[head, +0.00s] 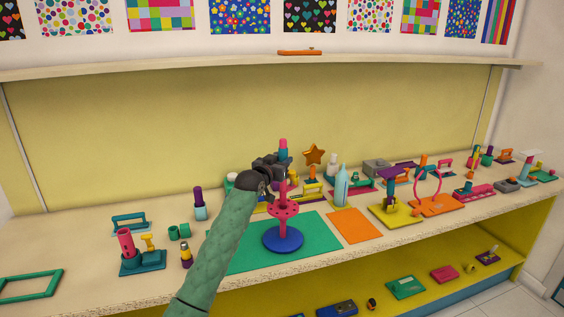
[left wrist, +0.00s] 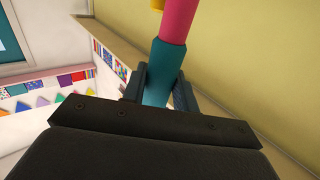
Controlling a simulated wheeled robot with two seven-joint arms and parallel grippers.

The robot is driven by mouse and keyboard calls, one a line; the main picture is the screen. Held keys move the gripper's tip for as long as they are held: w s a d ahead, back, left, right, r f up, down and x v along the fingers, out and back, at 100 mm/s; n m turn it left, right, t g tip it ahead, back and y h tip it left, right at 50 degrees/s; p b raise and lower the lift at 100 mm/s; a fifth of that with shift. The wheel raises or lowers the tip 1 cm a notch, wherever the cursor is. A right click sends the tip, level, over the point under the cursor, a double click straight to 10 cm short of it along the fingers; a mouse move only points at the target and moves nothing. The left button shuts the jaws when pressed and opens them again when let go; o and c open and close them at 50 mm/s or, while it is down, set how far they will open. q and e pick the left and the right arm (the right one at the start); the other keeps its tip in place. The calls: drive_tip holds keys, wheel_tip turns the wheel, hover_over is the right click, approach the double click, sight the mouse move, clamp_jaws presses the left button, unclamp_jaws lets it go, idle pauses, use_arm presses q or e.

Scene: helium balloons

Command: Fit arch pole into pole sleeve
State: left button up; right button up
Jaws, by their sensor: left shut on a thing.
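My left gripper (head: 280,168) is shut on a pole with a teal lower part and a pink upper part (head: 283,144), which I take to be the arch pole. In the left wrist view the pole (left wrist: 175,25) rises between the fingers (left wrist: 160,88), and a small yellow piece shows at its top. Below the gripper stands a blue round base (head: 283,239) with a pink holed disc (head: 283,210) and an upright pink post. The pole's lower end is hidden by the gripper. I cannot tell for sure which part is the pole sleeve. My right gripper is not in view.
A green mat (head: 240,258) and an orange mat (head: 354,225) lie on the table. A pink tube stands on a teal base (head: 142,262) at left. Coloured parts crowd the right side, with an orange base (head: 436,205) bearing a pink loop. A shelf (head: 200,66) runs above.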

use_arm(q)
drive_tip(key=shift+f+b, duration=0.3)
drive_tip(key=shift+f, duration=0.5)
drive_tip(key=shift+f+b, duration=0.95)
drive_tip(key=shift+f, duration=1.5)
idle(0.9)
drive_tip(key=o, duration=1.2)
drive_tip(key=shift+c, duration=0.2)
drive_tip(key=shift+s, duration=0.1)
drive_tip(key=p+v, duration=0.3)
drive_tip(key=v, duration=0.5)
